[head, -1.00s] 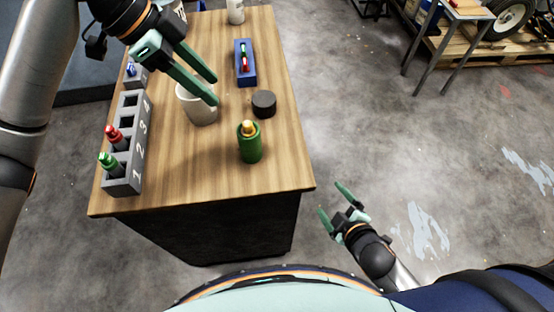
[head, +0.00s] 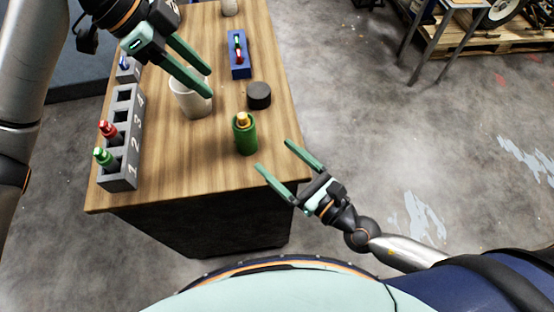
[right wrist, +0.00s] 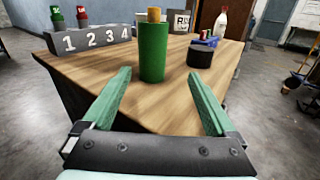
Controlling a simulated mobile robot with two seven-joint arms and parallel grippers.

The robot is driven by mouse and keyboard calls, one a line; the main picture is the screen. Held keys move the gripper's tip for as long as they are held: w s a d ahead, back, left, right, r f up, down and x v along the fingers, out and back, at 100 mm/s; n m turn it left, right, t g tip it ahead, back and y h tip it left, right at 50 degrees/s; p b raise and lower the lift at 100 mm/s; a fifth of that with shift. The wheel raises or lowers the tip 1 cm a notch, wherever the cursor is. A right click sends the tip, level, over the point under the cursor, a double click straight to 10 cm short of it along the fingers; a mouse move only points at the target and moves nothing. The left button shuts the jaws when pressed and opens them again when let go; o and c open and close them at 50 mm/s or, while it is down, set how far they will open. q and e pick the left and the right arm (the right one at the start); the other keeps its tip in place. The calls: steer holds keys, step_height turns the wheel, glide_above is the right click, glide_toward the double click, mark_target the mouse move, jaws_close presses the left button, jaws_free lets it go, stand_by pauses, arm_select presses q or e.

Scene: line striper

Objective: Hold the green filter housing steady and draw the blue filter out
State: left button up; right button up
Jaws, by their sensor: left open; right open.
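The green filter housing (head: 244,136) stands upright near the table's right front edge. In the right wrist view the housing (right wrist: 153,52) is straight ahead, beyond and between my fingertips. An orange-yellow piece (head: 242,119) sticks out of its top; I see no blue filter in it. My right gripper (head: 273,155) is open and empty just right of the housing, apart from it, and also shows in the right wrist view (right wrist: 160,75). My left gripper (head: 211,85) is open and empty, in front of a white cup (head: 190,104) in the head view.
A black round puck (head: 259,95) stands behind the housing. A blue tray (head: 240,70) holds a red and green piece. A grey numbered rack (head: 121,175) holds red and green pieces at left. A blue-topped piece (head: 125,63) stands behind it. The wood table's (head: 200,170) front middle is clear.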

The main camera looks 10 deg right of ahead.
mark_target(237, 129)
steer(key=shift+s+a+r+n+y, duration=0.1)
steer(key=shift+s+a+n+y, duration=0.1)
steer(key=shift+a+n+y, duration=0.15)
steer(key=shift+w+a, duration=0.1)
steer(key=shift+a, duration=0.15)
steer(key=x, duration=1.2)
steer(key=shift+f, duration=0.2)
steer(key=shift+c, duration=0.4)
jaws_close()
